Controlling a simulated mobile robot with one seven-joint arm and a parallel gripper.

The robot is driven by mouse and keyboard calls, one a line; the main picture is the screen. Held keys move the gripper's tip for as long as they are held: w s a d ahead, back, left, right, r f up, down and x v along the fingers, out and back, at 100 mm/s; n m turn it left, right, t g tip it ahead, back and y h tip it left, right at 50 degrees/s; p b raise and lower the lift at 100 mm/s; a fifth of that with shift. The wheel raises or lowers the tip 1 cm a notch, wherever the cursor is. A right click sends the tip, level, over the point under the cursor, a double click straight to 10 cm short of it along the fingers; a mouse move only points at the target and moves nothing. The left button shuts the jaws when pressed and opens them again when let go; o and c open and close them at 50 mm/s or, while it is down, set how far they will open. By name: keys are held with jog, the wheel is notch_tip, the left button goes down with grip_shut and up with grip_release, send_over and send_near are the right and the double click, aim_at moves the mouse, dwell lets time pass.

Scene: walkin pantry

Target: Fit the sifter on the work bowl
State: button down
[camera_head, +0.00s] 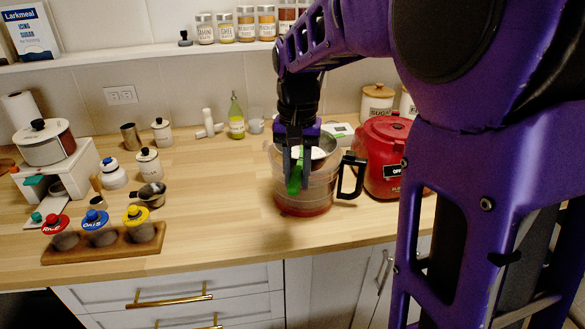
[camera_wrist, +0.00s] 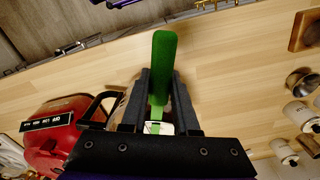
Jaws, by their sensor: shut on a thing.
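My gripper (camera_head: 293,168) is shut on the green handle of the sifter (camera_head: 294,184), above the near side of the work bowl. The sifter's metal basket (camera_head: 326,146) shows behind my fingers, at the work bowl's mouth. I cannot tell whether it rests on the rim or hangs just above. The work bowl (camera_head: 318,196) is clear with a reddish base and a black handle on its right, and stands upright on the counter. In the wrist view, the green sifter handle (camera_wrist: 163,68) sticks out between my fingers (camera_wrist: 160,90); the basket is mostly hidden.
A red appliance (camera_head: 383,152) with an "OFF" label stands close right of the work bowl. A wooden rack (camera_head: 107,243) with lidded jars is at front left. A green bottle (camera_head: 236,120) stands behind. The counter's middle (camera_head: 215,185) is clear.

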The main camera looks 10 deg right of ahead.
jog(key=shift+f+b, duration=0.45)
jog(key=shift+f, duration=0.4)
jog(key=c, duration=0.6)
grip_release()
jog(key=shift+r, duration=0.1)
notch_tip(320, 180, up, 17)
jog(key=p, duration=0.3)
jog(key=shift+r, duration=0.1)
